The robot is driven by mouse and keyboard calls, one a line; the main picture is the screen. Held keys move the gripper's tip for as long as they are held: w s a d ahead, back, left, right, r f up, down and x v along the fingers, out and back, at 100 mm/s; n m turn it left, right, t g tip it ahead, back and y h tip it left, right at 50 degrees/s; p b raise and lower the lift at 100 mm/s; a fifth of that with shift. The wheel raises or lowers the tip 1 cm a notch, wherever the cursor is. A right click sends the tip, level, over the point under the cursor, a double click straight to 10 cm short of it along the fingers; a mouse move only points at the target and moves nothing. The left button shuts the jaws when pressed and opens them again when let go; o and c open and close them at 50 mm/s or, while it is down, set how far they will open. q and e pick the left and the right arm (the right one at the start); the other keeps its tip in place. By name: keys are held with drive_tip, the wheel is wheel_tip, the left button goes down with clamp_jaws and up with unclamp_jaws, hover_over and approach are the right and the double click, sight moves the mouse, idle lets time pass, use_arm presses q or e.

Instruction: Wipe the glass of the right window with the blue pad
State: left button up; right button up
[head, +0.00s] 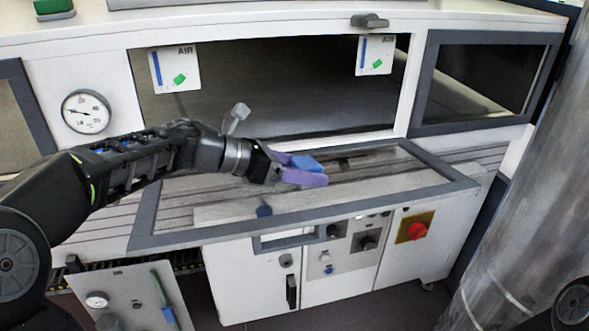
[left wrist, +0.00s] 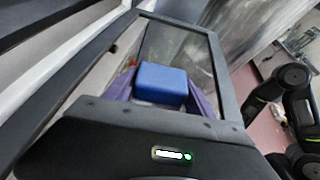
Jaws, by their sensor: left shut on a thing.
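The right window (head: 482,84) is a dark glass pane in a grey frame at the upper right of the machine front in the head view. The blue pad (head: 308,163) is a small block between the purple fingers of my left gripper (head: 304,172), which is shut on it. The pad also shows in the left wrist view (left wrist: 161,83). My left gripper is over the lowered, grey-framed middle pane, left of and below the right window and apart from it. I cannot tell whether the pad touches the lowered pane. My right gripper is not visible.
The lowered pane's frame (head: 143,233) juts out before the open tunnel mouth. A metal duct (head: 528,215) rises at the right, near the right window. A handle (head: 369,21) sticks out above the opening. A red knob (head: 416,230) is on the lower cabinet.

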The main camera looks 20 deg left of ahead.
sight(322, 172)
use_arm(q)
drive_tip(key=shift+d, duration=0.1)
drive_tip(key=shift+w+d+f, duration=0.1)
drive_tip(key=shift+w+d, duration=0.35)
drive_tip(key=shift+d, duration=0.25)
drive_tip(key=shift+w+d, duration=0.45)
drive_tip(key=shift+d, duration=0.25)
drive_tip(key=shift+s, duration=0.1)
drive_tip(key=shift+s+d+r, duration=0.25)
drive_tip(key=shift+s+d, duration=0.35)
drive_tip(key=shift+s, duration=0.25)
drive_tip(key=shift+s+a+f+b, duration=0.1)
drive_tip(key=shift+s+a, duration=0.2)
drive_tip(key=shift+a, duration=0.2)
drive_tip(key=shift+s+a+r+b, duration=0.15)
drive_tip(key=shift+s+a, duration=0.15)
drive_tip(key=shift+a, duration=0.2)
drive_tip(key=shift+s+a+f+b, duration=0.15)
drive_tip(key=shift+s+a, duration=0.15)
drive_tip(key=shift+a, duration=0.2)
drive_tip(key=shift+a, duration=0.15)
